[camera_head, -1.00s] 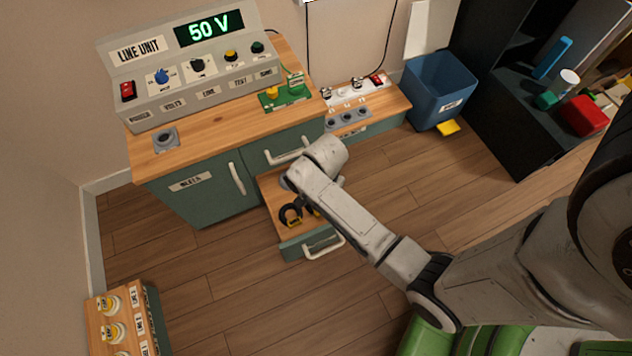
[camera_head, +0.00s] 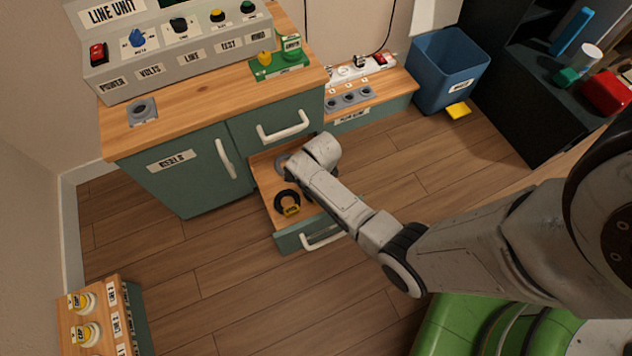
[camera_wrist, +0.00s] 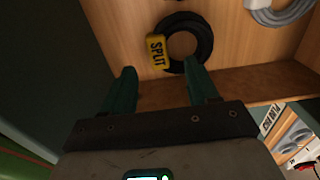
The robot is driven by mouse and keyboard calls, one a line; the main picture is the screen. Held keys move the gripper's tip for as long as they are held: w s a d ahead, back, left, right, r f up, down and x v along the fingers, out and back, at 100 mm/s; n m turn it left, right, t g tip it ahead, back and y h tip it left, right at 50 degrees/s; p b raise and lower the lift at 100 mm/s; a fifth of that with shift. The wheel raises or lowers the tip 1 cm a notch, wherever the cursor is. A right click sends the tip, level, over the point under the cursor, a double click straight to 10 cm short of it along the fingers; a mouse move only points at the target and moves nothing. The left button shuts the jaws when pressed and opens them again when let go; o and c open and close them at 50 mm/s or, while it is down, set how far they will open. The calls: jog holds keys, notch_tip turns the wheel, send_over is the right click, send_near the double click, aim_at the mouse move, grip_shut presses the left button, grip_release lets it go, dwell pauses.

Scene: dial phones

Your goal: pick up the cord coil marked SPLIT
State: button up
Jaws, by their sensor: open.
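The cord coil marked SPLIT (camera_wrist: 203,43) is a black ring with a yellow tag lettered SPLIT. It lies in the open drawer, and it also shows in the head view (camera_head: 287,201). In the wrist view my gripper (camera_wrist: 157,78) has its two dark green fingers spread, with nothing between them. The coil lies just beyond the fingertips, its tag roughly ahead of the gap and its ring toward the right finger. In the head view my wrist is over the drawer's right side, and the fingers are hidden there.
A blue bin (camera_head: 447,70) stands at the back right.

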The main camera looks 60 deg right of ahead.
notch_tip(320, 180, down, 5)
jog(key=b, duration=0.3)
jog(key=shift+w+f+b, duration=0.1)
jog(key=shift+b, duration=0.3)
jog(key=shift+c, duration=0.2)
grip_shut()
